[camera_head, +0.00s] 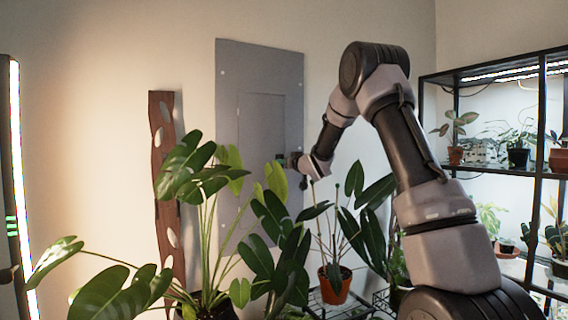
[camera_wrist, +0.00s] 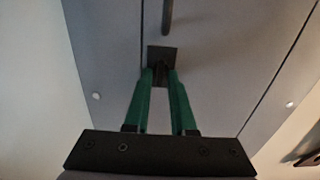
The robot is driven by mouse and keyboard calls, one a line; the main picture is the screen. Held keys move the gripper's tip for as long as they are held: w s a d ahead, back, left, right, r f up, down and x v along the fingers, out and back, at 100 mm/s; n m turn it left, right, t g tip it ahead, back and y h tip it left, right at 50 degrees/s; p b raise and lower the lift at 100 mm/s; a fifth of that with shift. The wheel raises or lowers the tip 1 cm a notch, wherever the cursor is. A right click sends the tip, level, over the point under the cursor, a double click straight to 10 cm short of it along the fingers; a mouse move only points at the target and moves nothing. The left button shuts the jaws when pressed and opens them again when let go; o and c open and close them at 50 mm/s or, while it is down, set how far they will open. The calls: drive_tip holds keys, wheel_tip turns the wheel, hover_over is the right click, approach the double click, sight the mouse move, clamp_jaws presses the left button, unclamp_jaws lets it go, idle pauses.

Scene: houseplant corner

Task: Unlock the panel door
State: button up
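The grey panel (camera_head: 230,75) is on the back wall, with its door (camera_head: 262,115) flush and closed in the frame. In the wrist view the door (camera_wrist: 220,40) fills most of the picture. A small dark square latch plate (camera_wrist: 162,52) sits on it, with a dark upright bar (camera_wrist: 167,14) above. My gripper (camera_head: 288,161) reaches the door's right side in the head view. In the wrist view its two green fingers (camera_wrist: 160,76) straddle a dark piece at the latch plate, a narrow gap between them. Whether they press on it is unclear.
Leafy potted plants (camera_head: 205,300) stand below and in front of the panel. A brown wooden plank (camera_head: 162,200) leans left of it. A black shelf rack (camera_head: 495,170) with plants is at right. A lit lamp (camera_head: 15,150) stands at far left.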

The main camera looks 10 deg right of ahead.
clamp_jaws()
drive_tip(key=shift+m, duration=0.3)
drive_tip(key=shift+d+f+m, duration=0.1)
drive_tip(key=shift+m, duration=4.2)
drive_tip(key=shift+d+f+m, duration=0.1)
drive_tip(key=shift+m, duration=4.2)
